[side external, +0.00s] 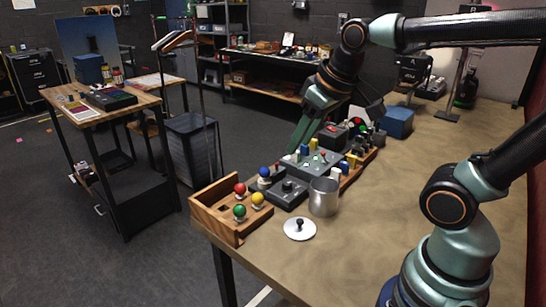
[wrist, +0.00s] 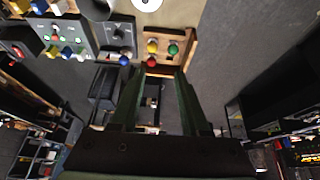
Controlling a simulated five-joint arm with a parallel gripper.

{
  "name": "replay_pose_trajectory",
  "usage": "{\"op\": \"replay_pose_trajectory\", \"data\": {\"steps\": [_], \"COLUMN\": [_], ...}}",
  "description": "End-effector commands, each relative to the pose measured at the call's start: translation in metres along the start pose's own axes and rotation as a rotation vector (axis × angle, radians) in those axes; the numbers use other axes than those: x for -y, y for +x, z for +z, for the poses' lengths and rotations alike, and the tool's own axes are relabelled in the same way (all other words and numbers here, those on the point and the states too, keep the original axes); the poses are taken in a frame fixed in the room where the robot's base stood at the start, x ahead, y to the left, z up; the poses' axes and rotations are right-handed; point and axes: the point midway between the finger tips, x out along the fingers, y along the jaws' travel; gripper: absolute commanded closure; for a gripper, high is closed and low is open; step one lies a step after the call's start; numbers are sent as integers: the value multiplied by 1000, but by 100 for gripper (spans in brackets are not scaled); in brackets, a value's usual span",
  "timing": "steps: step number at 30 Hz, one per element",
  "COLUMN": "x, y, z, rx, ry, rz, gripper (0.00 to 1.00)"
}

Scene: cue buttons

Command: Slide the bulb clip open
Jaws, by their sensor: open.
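My gripper (wrist: 157,74) is open and empty, its two green fingers apart; in the side view it hangs above the grey panel (side external: 322,160). A wooden tray (side external: 218,222) holds a red bulb (side external: 239,188), a yellow bulb (side external: 257,198) and a green bulb (side external: 240,211). A blue bulb (side external: 264,172) sits beside a dark box with a black knob (side external: 288,188). In the wrist view the red bulb (wrist: 151,62) appears just ahead of the fingertips and the blue bulb (wrist: 124,60) is left of it. I cannot tell which part is the bulb clip.
A metal cup (side external: 323,198) and a white lid with a black knob (side external: 300,229) stand in front of the boxes. Several coloured blocks and a blue box (side external: 397,122) are farther back. The right side of the table (side external: 400,190) is largely clear.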

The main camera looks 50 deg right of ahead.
Motion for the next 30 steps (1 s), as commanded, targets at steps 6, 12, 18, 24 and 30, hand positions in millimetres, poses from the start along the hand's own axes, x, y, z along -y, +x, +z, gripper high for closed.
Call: {"op": "replay_pose_trajectory", "data": {"steps": [6,12,18,24,30], "x": [-26,-54,-87,-124,-155], "y": [7,29,63,107,150], "z": [-52,-94,-126,-145,-149], "rx": [94,175,255,333,395], "ry": [-29,-58,-85,-109,-130], "rz": [17,20,13,-5,-29], "gripper": [54,54,54,54,54]}}
